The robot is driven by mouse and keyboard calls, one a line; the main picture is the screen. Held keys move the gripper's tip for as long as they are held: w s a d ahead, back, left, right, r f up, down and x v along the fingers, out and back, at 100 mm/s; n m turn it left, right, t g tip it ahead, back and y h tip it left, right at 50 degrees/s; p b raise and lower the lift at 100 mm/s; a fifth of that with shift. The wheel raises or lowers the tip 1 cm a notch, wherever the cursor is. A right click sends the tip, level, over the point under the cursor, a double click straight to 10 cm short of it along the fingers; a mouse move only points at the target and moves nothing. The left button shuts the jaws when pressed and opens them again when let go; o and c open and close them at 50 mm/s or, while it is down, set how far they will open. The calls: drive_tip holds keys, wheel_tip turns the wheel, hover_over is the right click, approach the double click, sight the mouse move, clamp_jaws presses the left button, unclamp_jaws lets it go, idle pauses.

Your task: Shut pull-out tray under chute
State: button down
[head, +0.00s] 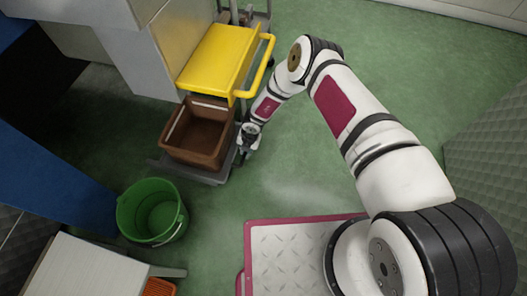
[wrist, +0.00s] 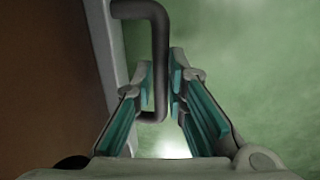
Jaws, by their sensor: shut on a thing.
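The grey pull-out tray (head: 212,177) stands out low over the floor, with a brown crate (head: 203,150) on it. In the wrist view, the tray's pale edge (wrist: 108,60) runs along the left, beside the crate's brown wall (wrist: 45,80). A dark grey bent bar handle (wrist: 158,35) sticks out from that edge. My gripper (wrist: 164,90) is shut on the handle, with its green-padded fingers on either side of the bar. In the head view my gripper (head: 246,152) is at the tray's right side, where it hides the handle.
A yellow trolley (head: 218,55) with a push bar stands just behind the crate. Grey machine panels (head: 125,45) are at the upper left. A green bucket (head: 150,212) stands in front of the tray. Green floor is clear to the right of my gripper.

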sight(232, 152)
drive_tip(key=a, duration=0.1)
drive_tip(key=w+a+b, duration=0.1)
drive_tip(key=a, duration=0.1)
drive_tip(key=a+b, duration=0.1)
drive_tip(key=a, duration=0.1)
drive_tip(key=shift+w+a+f, duration=0.1)
drive_tip(key=shift+w+a, duration=0.05)
drive_tip(key=shift+w, duration=0.15)
drive_tip(key=shift+w+a, duration=0.1)
drive_tip(key=shift+a, duration=0.1)
drive_tip(key=shift+a, duration=0.1)
drive_tip(key=c, duration=1.6)
unclamp_jaws()
drive_tip(key=shift+d, duration=0.25)
